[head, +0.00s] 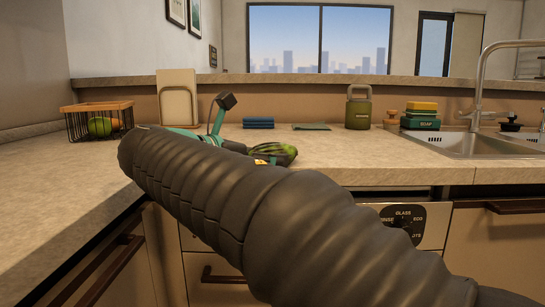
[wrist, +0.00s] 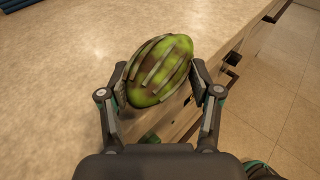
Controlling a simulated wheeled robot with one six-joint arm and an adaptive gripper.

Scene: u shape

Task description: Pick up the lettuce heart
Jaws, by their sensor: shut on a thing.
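The lettuce heart (wrist: 160,72) is an oval green thing with brownish patches and pale ribs. In the wrist view it sits between the two fingers of my gripper (wrist: 159,84), which is shut on it from both sides. It shows over the counter's front edge; I cannot tell whether it touches the counter. In the head view the lettuce heart (head: 276,152) shows small beyond my dark arm, near the counter's front edge. My arm hides most of the gripper there. A small green patch under the lettuce heart in the wrist view is unclear.
A wire basket (head: 97,107) with fruit stands at the left, near upright boards (head: 177,84). Folded blue cloths (head: 258,123), a grey-green cloth (head: 311,127), a green canister (head: 358,108) and a soap box (head: 420,123) stand toward the back. The sink (head: 480,143) is right. Counter between is clear.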

